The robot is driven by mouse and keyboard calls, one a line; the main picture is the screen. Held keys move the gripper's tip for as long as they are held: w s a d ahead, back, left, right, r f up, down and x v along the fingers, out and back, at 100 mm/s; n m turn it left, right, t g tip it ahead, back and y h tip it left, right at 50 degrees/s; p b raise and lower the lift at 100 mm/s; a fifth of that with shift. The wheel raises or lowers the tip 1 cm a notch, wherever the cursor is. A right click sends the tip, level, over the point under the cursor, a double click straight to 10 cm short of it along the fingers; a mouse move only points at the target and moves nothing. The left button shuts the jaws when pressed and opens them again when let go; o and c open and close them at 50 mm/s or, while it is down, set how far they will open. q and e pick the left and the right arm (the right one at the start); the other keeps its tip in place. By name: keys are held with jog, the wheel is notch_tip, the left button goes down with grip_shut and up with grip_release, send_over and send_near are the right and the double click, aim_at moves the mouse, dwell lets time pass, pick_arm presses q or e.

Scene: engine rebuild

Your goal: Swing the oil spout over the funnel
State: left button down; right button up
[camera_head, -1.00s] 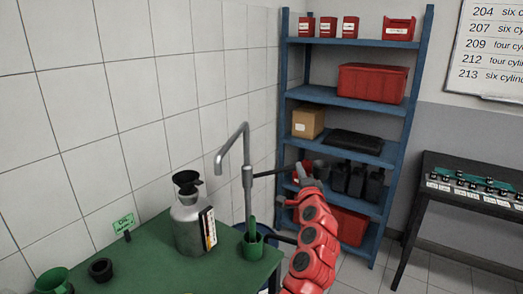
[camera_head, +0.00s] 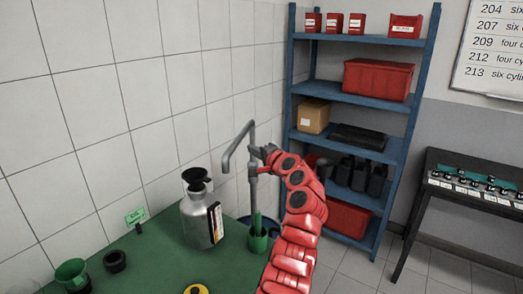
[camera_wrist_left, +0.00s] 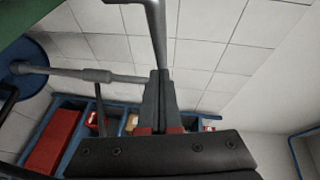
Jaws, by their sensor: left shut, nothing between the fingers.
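The oil spout (camera_head: 238,145) is a grey bent pipe on an upright post. Its down-turned tip hangs right of the black funnel (camera_head: 197,180), which sits in the neck of a silver can (camera_head: 196,220). My left gripper (camera_head: 262,152) is at the post's upper part, just right of the bend. In the left wrist view my left gripper (camera_wrist_left: 160,78) has its fingers together, and the grey spout pipe (camera_wrist_left: 157,30) runs up behind their tips. I cannot tell whether they touch it. The funnel is not seen in that view.
A tiled wall rises behind. A blue shelf rack (camera_head: 414,145) stands right of the arm.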

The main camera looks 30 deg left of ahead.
pick_arm(q)
jog(key=a, duration=0.1)
jog(key=a+p, duration=0.1)
jog(key=s+a+f, duration=0.1)
jog(key=a, duration=0.1)
jog(key=shift+p, duration=0.4)
jog(key=shift+d, duration=0.1)
jog(key=s+a, duration=0.3)
jog(key=a, duration=0.8)
jog(key=shift+a+r, duration=0.2)
jog(key=shift+r, duration=0.05)
jog(key=shift+s, duration=0.1)
